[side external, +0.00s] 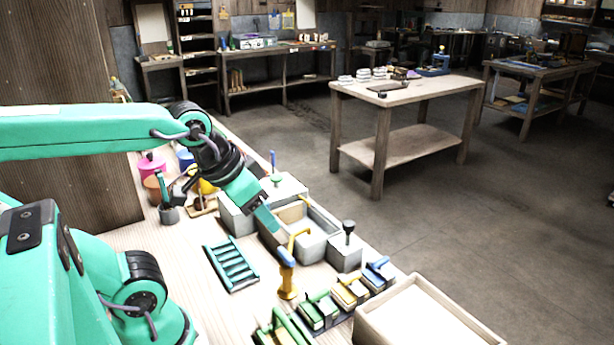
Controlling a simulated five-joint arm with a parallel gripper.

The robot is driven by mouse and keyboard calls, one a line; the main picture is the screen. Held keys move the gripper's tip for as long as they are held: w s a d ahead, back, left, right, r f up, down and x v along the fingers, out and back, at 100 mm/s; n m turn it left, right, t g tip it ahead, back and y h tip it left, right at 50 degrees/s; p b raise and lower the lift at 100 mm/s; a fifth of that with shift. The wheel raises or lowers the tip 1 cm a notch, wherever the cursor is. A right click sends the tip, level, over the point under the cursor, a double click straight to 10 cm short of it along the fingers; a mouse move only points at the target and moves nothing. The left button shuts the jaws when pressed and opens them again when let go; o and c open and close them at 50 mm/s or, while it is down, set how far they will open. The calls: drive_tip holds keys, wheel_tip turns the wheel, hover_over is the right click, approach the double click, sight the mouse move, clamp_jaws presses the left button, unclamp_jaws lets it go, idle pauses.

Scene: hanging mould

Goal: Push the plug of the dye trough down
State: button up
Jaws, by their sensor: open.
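A grey stone-like trough (316,244) with an open basin stands on the bench right of my arm. A small grey block (344,257) adjoins its right end, and a black-knobbed plug (348,229) stands upright out of it, its knob clear above the block. My gripper (265,218) points down and right at the near left side of the trough, left of the plug and apart from it. My gripper is open, and nothing shows held in it. Whether it touches the trough wall cannot be told.
A green rack (231,264) lies to the left. Several coloured stamp-like blocks (347,291) and a shallow wooden tray (425,318) are nearer. Pink pot (151,166) and other pots stand behind the arm.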

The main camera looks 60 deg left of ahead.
idle(0.4)
drive_tip(key=m+g, duration=0.5)
drive_tip(key=m, duration=0.4)
hover_over(349, 223)
drive_tip(key=f, duration=0.2)
drive_tip(key=s+f, duration=0.1)
drive_tip(key=f, duration=0.1)
drive_tip(key=shift+d+f, duration=0.1)
drive_tip(key=shift+f, duration=0.25)
drive_tip(key=shift+w+f+g, duration=0.3)
drive_tip(key=shift+w+f, duration=0.1)
drive_tip(key=shift+w, duration=0.1)
drive_tip(key=shift+f, duration=3.9)
